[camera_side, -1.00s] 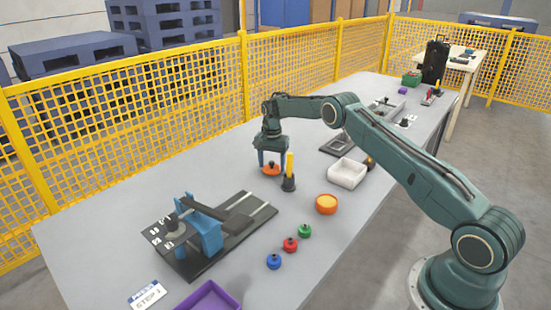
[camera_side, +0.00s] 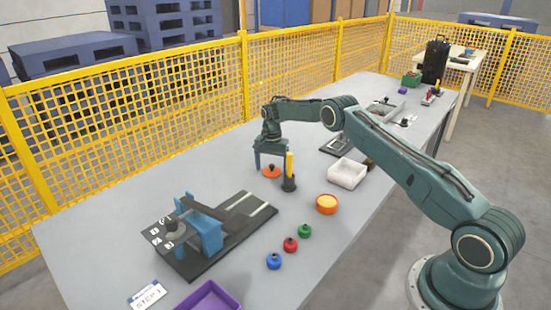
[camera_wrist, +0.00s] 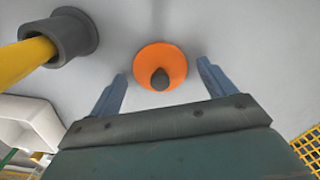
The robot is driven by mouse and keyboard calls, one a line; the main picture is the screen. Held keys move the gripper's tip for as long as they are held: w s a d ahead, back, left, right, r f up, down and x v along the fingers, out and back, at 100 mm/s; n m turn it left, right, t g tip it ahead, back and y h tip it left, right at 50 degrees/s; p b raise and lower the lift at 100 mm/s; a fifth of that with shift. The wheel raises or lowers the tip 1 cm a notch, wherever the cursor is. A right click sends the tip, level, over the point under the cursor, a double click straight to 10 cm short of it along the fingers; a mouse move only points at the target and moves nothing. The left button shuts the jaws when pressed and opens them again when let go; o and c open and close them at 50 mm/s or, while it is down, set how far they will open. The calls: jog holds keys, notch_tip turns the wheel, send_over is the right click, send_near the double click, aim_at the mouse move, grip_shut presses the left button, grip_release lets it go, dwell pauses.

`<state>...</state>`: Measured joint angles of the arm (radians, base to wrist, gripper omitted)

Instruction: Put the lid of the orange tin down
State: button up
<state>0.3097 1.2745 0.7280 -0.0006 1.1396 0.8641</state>
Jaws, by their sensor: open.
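The orange lid (camera_side: 271,171) with a dark knob lies flat on the grey table, beside the dark holder with the yellow stick. It also shows in the wrist view (camera_wrist: 160,62), a little beyond the fingertips. My gripper (camera_side: 271,160) is open just above the lid. In the wrist view its two blue fingers (camera_wrist: 162,78) stand apart on either side of the knob, touching neither side of the lid. The orange tin (camera_side: 326,204) stands open to the right, with yellow-orange contents showing at its top.
A dark holder with a yellow stick (camera_side: 289,182) stands close to the lid. A white bin (camera_side: 347,172) is to the right. Blue (camera_side: 274,261), red (camera_side: 290,245) and green (camera_side: 305,230) knobbed pieces lie in front. A blue press fixture (camera_side: 205,232) stands at left; a purple tray (camera_side: 210,298) is nearest.

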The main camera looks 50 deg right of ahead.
aim_at(272, 165)
jog(key=shift+r, duration=0.15)
notch_tip(272, 165, up, 12)
dwell(0.6)
dwell(0.5)
